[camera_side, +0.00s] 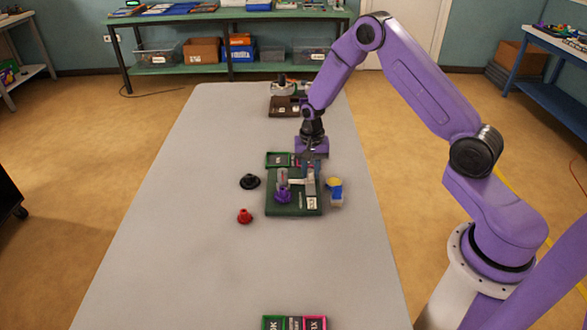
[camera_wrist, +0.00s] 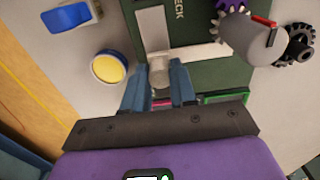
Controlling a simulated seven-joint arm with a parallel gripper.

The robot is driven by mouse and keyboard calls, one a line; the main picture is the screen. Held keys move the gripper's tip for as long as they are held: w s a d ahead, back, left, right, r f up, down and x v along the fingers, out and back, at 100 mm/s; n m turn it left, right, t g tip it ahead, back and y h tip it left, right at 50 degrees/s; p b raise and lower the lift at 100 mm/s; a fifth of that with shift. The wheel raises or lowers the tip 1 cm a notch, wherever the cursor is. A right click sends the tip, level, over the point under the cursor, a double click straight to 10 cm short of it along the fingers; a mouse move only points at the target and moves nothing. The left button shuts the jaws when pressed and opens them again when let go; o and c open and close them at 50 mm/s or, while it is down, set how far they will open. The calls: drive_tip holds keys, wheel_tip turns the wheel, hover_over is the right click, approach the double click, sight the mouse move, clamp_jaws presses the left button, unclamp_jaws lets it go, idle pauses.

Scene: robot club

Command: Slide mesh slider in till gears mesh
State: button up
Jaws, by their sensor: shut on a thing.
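A dark green board (camera_side: 293,209) lies on the table and carries a purple gear (camera_side: 283,196) and a grey cylinder (camera_side: 282,177) near its left side. The cylinder (camera_wrist: 246,36) has a red pointer in the wrist view, where the purple gear (camera_wrist: 232,5) is cut off at the top. A pale slider (camera_wrist: 152,28) with a crossing bar lies on the board. My gripper (camera_wrist: 160,85) points down and is shut on the slider's round grey knob (camera_wrist: 160,73). My gripper (camera_side: 308,178) hides part of the slider in the side view. Whether gears touch cannot be told.
A green-and-pink tray (camera_side: 278,159) lies just behind. The table's front left is clear.

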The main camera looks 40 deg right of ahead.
drive_tip(key=o, duration=0.6)
drive_tip(key=shift+r, duration=3)
